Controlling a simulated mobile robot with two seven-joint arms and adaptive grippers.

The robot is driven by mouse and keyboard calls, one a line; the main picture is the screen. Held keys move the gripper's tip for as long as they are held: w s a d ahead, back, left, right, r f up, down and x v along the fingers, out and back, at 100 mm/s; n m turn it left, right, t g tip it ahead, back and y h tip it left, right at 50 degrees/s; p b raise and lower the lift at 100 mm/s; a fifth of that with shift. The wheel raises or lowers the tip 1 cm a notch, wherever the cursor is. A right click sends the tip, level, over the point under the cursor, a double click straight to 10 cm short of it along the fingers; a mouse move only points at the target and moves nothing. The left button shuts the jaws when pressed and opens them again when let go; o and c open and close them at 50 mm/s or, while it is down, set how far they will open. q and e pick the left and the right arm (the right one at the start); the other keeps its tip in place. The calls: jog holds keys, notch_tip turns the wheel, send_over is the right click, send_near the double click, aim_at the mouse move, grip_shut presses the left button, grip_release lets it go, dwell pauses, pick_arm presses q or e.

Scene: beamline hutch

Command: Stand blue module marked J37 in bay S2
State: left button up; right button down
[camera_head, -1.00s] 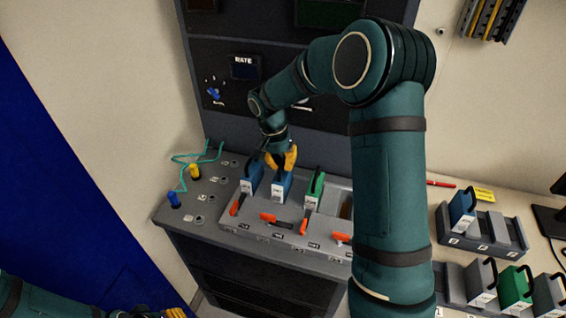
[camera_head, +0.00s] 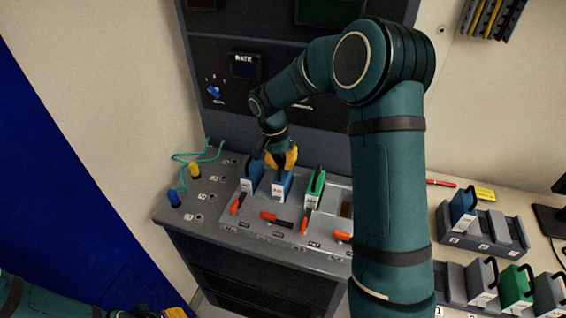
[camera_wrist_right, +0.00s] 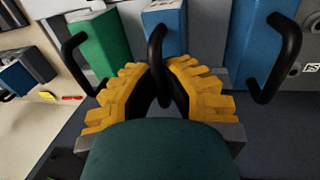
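A blue module (camera_head: 282,185) with a white label stands upright in the grey bay housing (camera_head: 250,228) on the console. It is between another blue module (camera_head: 252,178) and a green one (camera_head: 315,189). Its label is too small to read surely as J37. My right gripper (camera_head: 281,158) is on it from above. In the right wrist view its yellow fingers (camera_wrist_right: 158,75) close around the black handle of the blue module (camera_wrist_right: 166,18). The bay labels, S2 included, cannot be read. My left gripper (camera_head: 175,312) barely shows at the bottom edge.
Orange-red levers (camera_head: 303,225) line the housing front. Blue and yellow knobs (camera_head: 195,170) and a teal cable (camera_head: 208,152) are at left. My right arm hides the housing's right end.

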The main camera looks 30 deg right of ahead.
jog(key=shift+f, duration=0.35)
dwell(0.4)
jog(key=c, duration=1.1)
grip_release()
jog(key=shift+o, duration=0.2)
jog(key=shift+r, duration=0.1)
notch_tip(320, 180, up, 12)
jog(key=w+a, duration=0.1)
jog(key=shift+w+a+f, duration=0.2)
jog(key=shift+w+a, duration=0.1)
jog(key=shift+w, duration=0.05)
